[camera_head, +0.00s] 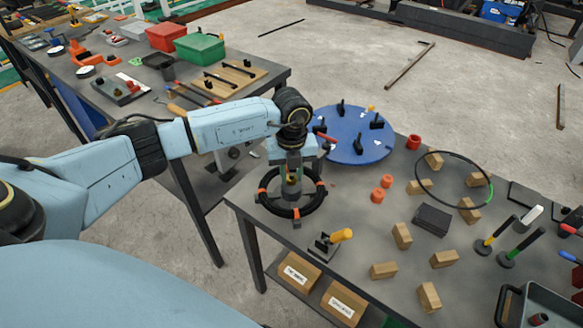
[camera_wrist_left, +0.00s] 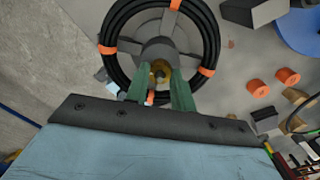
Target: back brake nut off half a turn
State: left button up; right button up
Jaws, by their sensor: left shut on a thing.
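The wire spool (camera_head: 270,206) is a black coil with orange ties around a grey hub, near the left corner of the right-hand table. It also shows at the top of the left wrist view (camera_wrist_left: 112,47). The brass brake nut (camera_wrist_left: 159,66) sits at the middle of the hub. My left gripper (camera_wrist_left: 160,78) points down over the hub, its green fingers on either side of the nut and shut on it. In the head view my left gripper (camera_head: 291,178) hides most of the hub. My right gripper is not in view.
A blue round board (camera_head: 345,150) with black clamps stands just behind the spool. A toggle clamp with a yellow handle (camera_head: 341,236) is in front. Orange cylinders (camera_head: 377,195), several wooden blocks (camera_head: 402,236) and a black ring (camera_head: 418,172) lie to the right.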

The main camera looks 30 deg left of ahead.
aim_at(292, 177)
pick_arm(q)
jog(key=n+p, duration=0.3)
jog(key=n, duration=0.2)
jog(key=shift+r, duration=0.15)
jog(key=shift+n+p, duration=0.9)
jog(key=shift+n, duration=0.8)
jog(key=o, duration=1)
notch_tip(292, 177, up, 13)
jog(key=shift+r, duration=0.1)
